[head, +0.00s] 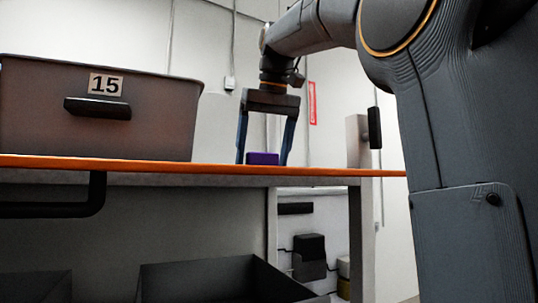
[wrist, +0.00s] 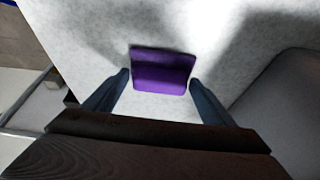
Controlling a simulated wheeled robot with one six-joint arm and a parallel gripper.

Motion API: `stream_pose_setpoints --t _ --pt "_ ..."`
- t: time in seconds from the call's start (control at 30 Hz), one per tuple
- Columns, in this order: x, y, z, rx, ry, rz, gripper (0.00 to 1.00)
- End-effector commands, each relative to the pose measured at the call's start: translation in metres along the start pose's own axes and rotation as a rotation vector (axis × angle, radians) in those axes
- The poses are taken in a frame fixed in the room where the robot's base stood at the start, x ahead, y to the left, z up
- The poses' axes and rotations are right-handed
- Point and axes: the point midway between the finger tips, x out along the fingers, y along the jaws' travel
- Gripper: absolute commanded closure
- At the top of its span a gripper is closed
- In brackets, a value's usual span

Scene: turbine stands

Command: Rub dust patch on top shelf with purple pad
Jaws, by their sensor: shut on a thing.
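The purple pad (head: 263,158) is at the surface of the top shelf (head: 220,168), near its right end. My gripper (head: 263,157) points down and is shut on the pad, with one finger on each side. In the wrist view the pad (wrist: 162,71) sits between the fingertips (wrist: 160,84), over the pale speckled shelf top (wrist: 120,25). I cannot tell whether the pad touches the shelf or hovers just above it. No dust patch is clearly seen; dark areas on the shelf top look like shadows.
A grey bin marked 15 (head: 100,108) stands on the shelf left of my gripper; its side (wrist: 290,95) is close by in the wrist view. The shelf has an orange front edge (head: 330,171). Open dark bins (head: 210,278) are below. A light post (head: 357,140) stands at right.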

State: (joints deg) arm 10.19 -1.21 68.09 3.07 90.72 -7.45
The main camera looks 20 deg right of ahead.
Motion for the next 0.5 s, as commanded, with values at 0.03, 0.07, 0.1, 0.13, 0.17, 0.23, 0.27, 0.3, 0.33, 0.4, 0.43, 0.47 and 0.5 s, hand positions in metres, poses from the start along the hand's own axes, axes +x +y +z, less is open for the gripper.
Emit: stream_pose_setpoints --t 0.03,0.07,0.1,0.13,0.17,0.23,0.27,0.3,0.33,0.4,0.43,0.47,0.5 --pt "0.001 -0.002 0.0 -0.001 -0.003 -0.001 0.5" --pt "0.001 -0.003 0.0 -0.001 -0.003 -0.002 0.5" --pt "0.001 -0.005 0.0 -0.001 -0.003 -0.002 0.5" --pt "0.001 -0.007 0.0 -0.001 -0.003 -0.002 0.5" --pt "0.001 -0.009 0.0 -0.001 -0.003 -0.002 0.5" --pt "0.001 -0.015 0.001 -0.003 -0.003 -0.002 0.5" --pt "0.001 -0.018 0.001 -0.003 -0.003 -0.002 0.5" --pt "0.001 -0.021 0.001 -0.002 -0.004 -0.002 0.5" --pt "0.001 -0.023 0.001 -0.002 -0.004 -0.002 0.5" --pt "0.0 -0.029 0.001 -0.003 -0.004 -0.002 0.5" --pt "0.0 -0.031 0.001 -0.002 -0.004 -0.002 0.5" --pt "0.0 -0.033 0.001 -0.002 -0.004 -0.002 0.5" --pt "0.0 -0.035 0.001 -0.001 -0.004 -0.002 0.5"
